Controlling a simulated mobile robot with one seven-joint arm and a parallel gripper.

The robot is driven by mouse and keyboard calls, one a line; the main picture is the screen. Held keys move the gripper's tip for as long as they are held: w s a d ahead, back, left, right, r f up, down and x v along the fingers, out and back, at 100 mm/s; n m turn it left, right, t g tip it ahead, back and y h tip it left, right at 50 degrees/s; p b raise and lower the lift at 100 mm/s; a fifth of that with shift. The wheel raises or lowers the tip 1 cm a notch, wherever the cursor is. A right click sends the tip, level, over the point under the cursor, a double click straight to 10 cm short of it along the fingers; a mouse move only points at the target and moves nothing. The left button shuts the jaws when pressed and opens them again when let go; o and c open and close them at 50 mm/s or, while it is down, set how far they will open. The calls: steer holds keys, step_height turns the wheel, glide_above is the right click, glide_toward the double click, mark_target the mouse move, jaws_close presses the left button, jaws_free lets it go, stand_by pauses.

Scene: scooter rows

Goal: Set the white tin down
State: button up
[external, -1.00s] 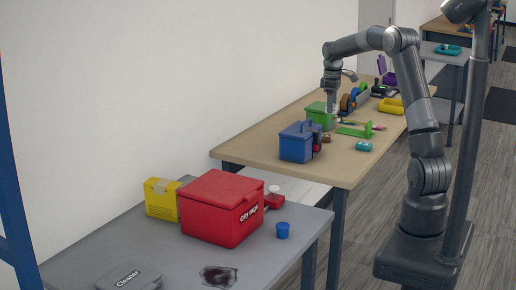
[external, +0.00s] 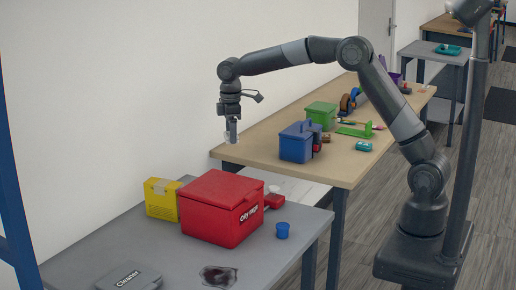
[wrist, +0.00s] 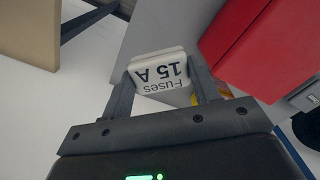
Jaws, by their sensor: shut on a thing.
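The white tin (wrist: 158,73), marked "Fuses 15 A", sits between the two fingers of my gripper (wrist: 160,85) in the wrist view. The lettering appears upside down there. My gripper (external: 231,137) is shut on the tin and holds it in the air. In the external view it hangs near the wall, above and behind the red box, close to the gap between the grey table and the wooden table. Only a small pale part of the tin (external: 227,136) shows there.
The wooden table (external: 345,172) holds a blue box (external: 296,147), a green box (external: 321,113) and several small things.

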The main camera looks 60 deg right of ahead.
steer(key=s+a+n, duration=0.1)
steer(key=a, duration=0.6)
steer(key=s+a+n, duration=0.1)
steer(key=s+a, duration=0.1)
steer(key=a, duration=0.6)
steer(key=s+a, duration=0.2)
steer(key=a, duration=0.5)
steer(key=shift+a+n, duration=0.15)
steer(key=shift+n, duration=0.25)
steer(key=n, duration=0.2)
glide_above(204, 263)
step_height(204, 263, down, 16)
steer(key=shift+a+r, duration=0.1)
steer(key=shift+f, duration=2.05)
steer(key=shift+f, duration=0.2)
steer(key=o, duration=1)
steer(key=shift+c, duration=0.2)
steer(key=shift+r, duration=0.1)
